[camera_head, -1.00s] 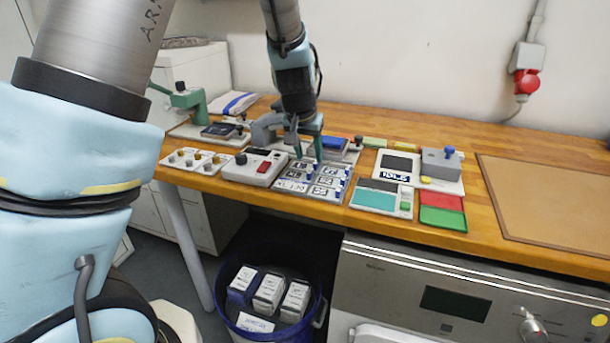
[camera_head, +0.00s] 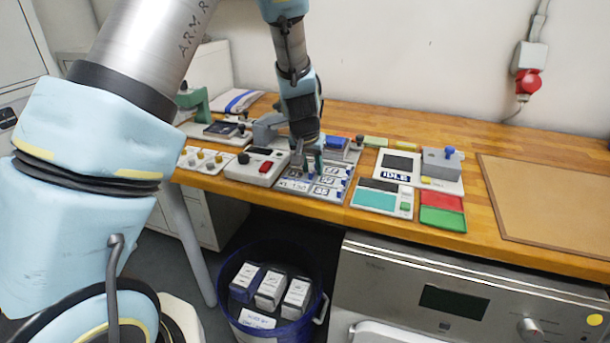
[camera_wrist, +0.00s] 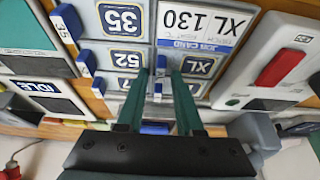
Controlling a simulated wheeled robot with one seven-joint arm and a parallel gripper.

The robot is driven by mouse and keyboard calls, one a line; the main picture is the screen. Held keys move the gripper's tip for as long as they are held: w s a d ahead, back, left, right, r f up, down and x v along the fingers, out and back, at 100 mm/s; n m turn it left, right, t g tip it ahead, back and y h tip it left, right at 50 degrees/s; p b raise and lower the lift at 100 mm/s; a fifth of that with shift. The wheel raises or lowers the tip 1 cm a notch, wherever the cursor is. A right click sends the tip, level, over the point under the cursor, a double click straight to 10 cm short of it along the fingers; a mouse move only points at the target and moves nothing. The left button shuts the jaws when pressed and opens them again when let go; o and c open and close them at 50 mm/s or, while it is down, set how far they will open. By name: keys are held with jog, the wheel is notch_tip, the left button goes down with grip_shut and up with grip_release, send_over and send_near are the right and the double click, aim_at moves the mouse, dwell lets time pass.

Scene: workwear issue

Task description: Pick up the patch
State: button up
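Several white patches with dark blue labels and blue tabs lie in a grey tray (camera_head: 343,190) on the bench. In the wrist view they include a "35" patch (camera_wrist: 122,19), a "52" patch (camera_wrist: 126,57) and an "XL" patch (camera_wrist: 200,65). Which one is the task's patch I cannot tell. A job card (camera_wrist: 198,22) reading "XL 130" lies beside them. My gripper (camera_wrist: 158,72) is low over the tray, between the "52" and "XL" patches. Its green fingers are apart, with a small blue tab (camera_wrist: 158,88) seen in the gap. Contact is not visible.
A device with a red button (camera_head: 265,167) stands left of the tray. A teal-topped device (camera_head: 375,199) and an "IDLE" display unit (camera_head: 396,176) are to the right. Red and green pads (camera_head: 442,217) and a brown mat (camera_head: 550,200) lie further right. A blue bin (camera_head: 318,300) stands below.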

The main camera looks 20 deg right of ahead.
grip_shut()
dwell(0.4)
